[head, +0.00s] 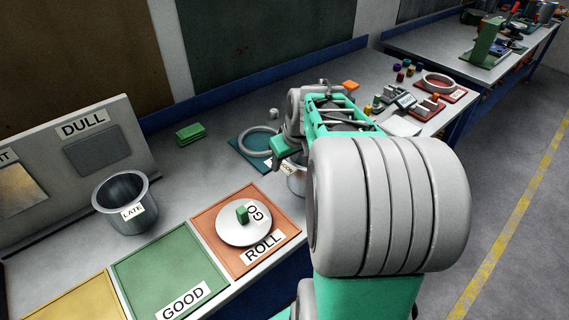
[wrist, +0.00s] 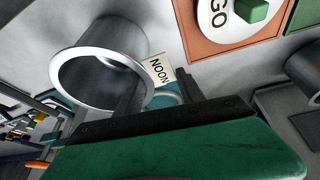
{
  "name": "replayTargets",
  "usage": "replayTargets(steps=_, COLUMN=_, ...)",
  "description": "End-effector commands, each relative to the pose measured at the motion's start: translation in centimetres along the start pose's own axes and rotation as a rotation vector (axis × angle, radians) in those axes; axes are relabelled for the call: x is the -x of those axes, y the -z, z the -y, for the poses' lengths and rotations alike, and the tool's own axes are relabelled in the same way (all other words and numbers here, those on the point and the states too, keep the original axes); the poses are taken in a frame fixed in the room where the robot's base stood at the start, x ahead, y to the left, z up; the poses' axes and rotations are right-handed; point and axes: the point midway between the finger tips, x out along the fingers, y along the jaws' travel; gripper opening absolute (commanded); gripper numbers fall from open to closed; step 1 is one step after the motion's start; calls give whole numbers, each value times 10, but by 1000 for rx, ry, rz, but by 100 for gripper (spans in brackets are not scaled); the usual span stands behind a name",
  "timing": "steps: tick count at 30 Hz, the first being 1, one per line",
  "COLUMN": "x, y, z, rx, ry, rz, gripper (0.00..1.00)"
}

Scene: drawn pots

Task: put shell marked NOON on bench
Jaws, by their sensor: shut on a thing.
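The shell marked NOON is a grey metal pot with a flared rim. In the wrist view the shell (wrist: 92,52) shows its open mouth and its white NOON label (wrist: 159,71). My gripper (wrist: 138,92) is shut on its wall near the rim, beside the label. In the head view the shell (head: 298,184) is mostly hidden behind my arm, and my gripper (head: 285,155) is above it. The bench (head: 185,165) is the long light grey worktop. I cannot tell whether the shell touches it.
A pot marked LATE (head: 124,205) stands at left. A white GO lid (head: 243,228) with a green knob lies on the orange ROLL mat (head: 280,250). The green GOOD mat (head: 165,275) is beside it. A teal mat with a ring (head: 250,145) lies behind my gripper.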

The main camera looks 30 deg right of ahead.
Motion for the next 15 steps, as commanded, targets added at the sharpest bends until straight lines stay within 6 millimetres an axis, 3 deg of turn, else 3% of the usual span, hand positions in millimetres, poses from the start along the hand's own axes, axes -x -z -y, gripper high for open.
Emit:
replayTargets(steps=6, x=-1, y=0, z=-1, rx=-1, ry=-1, rz=-1, gripper=0)
replayTargets(steps=7, x=0, y=-1, z=-1, rx=-2, ry=-1, rz=1, gripper=47)
replayTargets(steps=15, x=0, y=0, z=0, rx=-1, ry=-1, rz=1, gripper=68)
